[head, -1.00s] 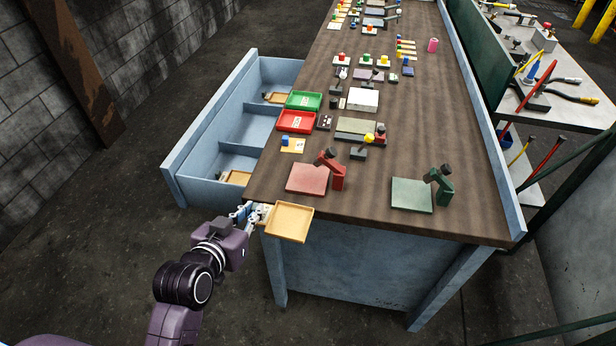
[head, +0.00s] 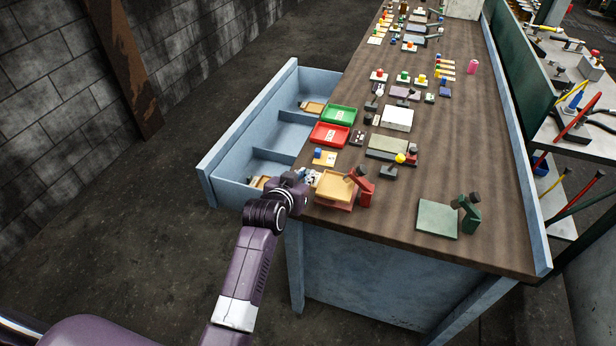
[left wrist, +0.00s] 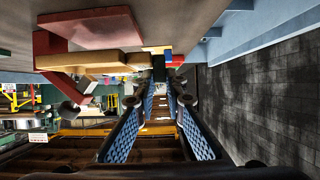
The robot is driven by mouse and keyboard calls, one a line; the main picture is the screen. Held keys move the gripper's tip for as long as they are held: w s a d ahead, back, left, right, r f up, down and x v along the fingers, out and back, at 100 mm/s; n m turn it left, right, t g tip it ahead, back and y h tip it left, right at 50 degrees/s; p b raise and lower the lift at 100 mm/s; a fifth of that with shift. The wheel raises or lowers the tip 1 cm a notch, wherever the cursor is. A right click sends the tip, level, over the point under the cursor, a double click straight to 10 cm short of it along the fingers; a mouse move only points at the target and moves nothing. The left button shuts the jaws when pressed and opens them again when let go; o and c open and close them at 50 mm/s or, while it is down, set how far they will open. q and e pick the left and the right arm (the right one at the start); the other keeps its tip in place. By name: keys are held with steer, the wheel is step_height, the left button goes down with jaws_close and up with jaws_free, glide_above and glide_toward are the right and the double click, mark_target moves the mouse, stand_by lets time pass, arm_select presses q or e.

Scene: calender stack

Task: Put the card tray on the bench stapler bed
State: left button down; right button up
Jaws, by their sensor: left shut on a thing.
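The tan card tray (head: 335,184) is level in the head view, just over the bed (head: 333,205) of the red bench stapler. The stapler's red upright arm (head: 363,190) stands at the tray's right edge. My left gripper (head: 314,178) is shut on the tray's left edge. In the left wrist view the tray (left wrist: 90,62) shows edge-on between the fingers' far ends and close to the red bed (left wrist: 90,30). Whether the tray touches the bed is hard to tell. My right gripper is not in view.
A similar green stapler (head: 438,218) stands to the right, with bare wood between. Behind are a yellow note with a blue piece (head: 324,157), a red tray (head: 330,134), a green tray (head: 339,115) and a yellow-knobbed tool (head: 397,163). An open drawer (head: 250,137) juts out left.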

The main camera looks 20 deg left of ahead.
arm_select(q)
steer(key=shift+w+f, duration=0.1)
steer(key=shift+w, duration=1)
steer(key=shift+f+p, duration=0.6)
steer(key=shift+f, duration=1.1)
steer(key=shift+f, duration=0.1)
steer(key=c, duration=2)
jaws_free()
steer(key=shift+s+r, duration=0.1)
steer(key=shift+r, duration=0.1)
steer(key=b+v, duration=0.1)
steer(key=v, duration=1.1)
steer(key=shift+f, duration=0.1)
